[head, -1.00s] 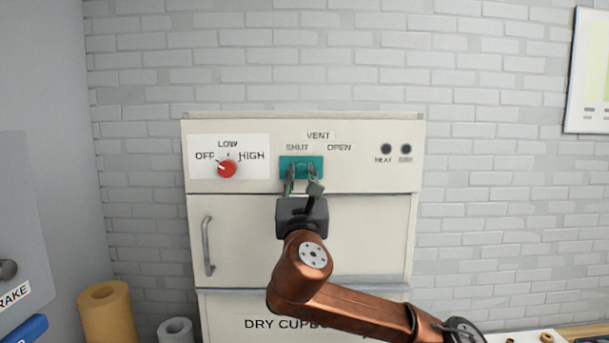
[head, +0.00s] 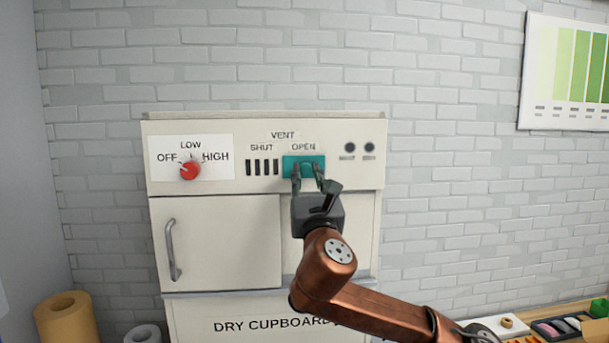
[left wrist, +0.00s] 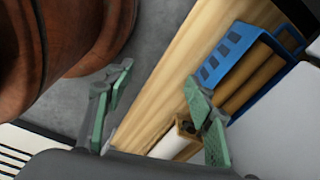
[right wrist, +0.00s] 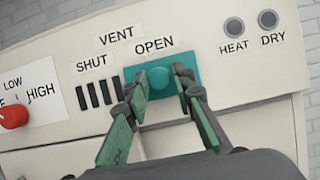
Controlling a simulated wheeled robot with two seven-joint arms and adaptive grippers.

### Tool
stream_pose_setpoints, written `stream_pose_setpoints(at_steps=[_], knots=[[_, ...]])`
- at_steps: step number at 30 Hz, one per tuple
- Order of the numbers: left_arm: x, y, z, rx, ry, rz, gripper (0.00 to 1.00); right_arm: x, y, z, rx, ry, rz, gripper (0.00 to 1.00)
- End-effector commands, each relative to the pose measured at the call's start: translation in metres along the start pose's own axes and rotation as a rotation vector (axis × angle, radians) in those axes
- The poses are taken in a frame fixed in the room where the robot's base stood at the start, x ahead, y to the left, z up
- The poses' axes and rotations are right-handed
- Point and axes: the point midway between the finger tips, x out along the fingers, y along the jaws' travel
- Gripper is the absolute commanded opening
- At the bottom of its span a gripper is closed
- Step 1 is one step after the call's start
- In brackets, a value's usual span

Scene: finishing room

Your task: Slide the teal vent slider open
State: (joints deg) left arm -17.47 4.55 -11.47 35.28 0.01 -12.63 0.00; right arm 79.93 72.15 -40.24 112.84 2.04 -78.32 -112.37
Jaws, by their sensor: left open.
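The teal vent slider (head: 304,160) sits under the word OPEN on the cream dry cupboard (head: 215,240). It also shows in the right wrist view (right wrist: 193,62). Dark vent slots (head: 262,167) lie uncovered to its left, under SHUT. My left gripper (left wrist: 160,95) is open and empty in the left wrist view, away from the cupboard.
A red dial (head: 190,170) is left of the vent, with HEAT and DRY dots (right wrist: 234,26) to its right. A door handle (head: 171,250) projects below. The left wrist view shows a blue rack (left wrist: 235,60) near my left gripper.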

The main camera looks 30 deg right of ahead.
Motion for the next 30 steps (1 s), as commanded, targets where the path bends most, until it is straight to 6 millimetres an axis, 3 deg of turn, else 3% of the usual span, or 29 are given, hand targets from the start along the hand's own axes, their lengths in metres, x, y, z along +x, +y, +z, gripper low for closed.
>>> stream_pose_setpoints(at_steps=[6, 17, 20, 30], knots=[[0.000, 0.000, -0.006, 0.001, 0.007, 0.000, 0.49, 0.000, -0.001, 0.001, 0.001, -0.001, -0.003, 0.38], [0.000, -0.003, -0.008, 0.001, 0.010, -0.002, 0.49, -0.005, 0.000, 0.001, 0.000, -0.001, -0.001, 0.38], [0.000, -0.002, -0.007, 0.001, 0.010, -0.002, 0.49, -0.018, 0.000, 0.001, 0.000, -0.001, 0.001, 0.38], [0.000, -0.001, -0.007, 0.001, 0.009, -0.001, 0.49, -0.087, 0.000, 0.001, 0.000, -0.002, 0.001, 0.38]])
